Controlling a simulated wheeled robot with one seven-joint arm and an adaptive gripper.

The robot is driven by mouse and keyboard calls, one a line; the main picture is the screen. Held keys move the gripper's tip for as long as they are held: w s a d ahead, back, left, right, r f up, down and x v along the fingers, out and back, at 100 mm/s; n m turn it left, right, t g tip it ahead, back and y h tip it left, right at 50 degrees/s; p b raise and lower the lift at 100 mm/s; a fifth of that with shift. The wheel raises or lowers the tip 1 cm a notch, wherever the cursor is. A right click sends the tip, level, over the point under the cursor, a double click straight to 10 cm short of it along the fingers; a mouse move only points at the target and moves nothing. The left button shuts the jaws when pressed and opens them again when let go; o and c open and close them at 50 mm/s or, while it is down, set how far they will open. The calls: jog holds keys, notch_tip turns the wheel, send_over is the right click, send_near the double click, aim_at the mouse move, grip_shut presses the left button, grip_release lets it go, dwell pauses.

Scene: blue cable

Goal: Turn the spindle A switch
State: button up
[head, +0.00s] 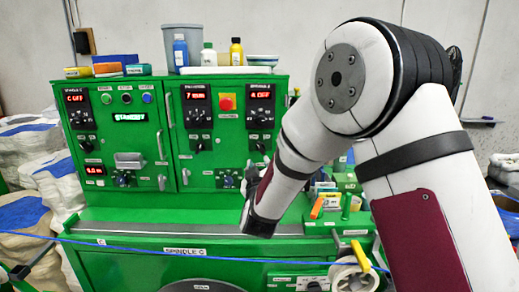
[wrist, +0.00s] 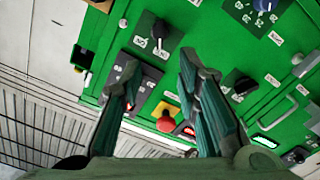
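The green control cabinet (head: 160,185) fills the middle of the head view. At its upper right is a display panel reading A OFF (head: 263,93). A small black rotary switch (head: 260,147) sits below it. It appears as the black knob (wrist: 160,30) in the wrist view, where the cabinet is seen turned; its labels are too small to read. My gripper (wrist: 160,62) is open and empty, fingers spread on either side of the picture's middle, apart from the knob. The fingers hide part of the display panel. In the head view my arm blocks the cabinet's right side.
A red emergency button (head: 226,102) on yellow lies left of the A panel; it also shows between the fingers (wrist: 166,123). Another black knob (wrist: 240,86) is at the right finger. A blue cable (head: 150,247) crosses in front. Bottles (head: 208,54) stand on top.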

aim_at(260, 148)
jog(key=w, duration=1.3)
jog(key=shift+w+d, duration=0.15)
jog(key=shift+d, duration=0.1)
grip_shut()
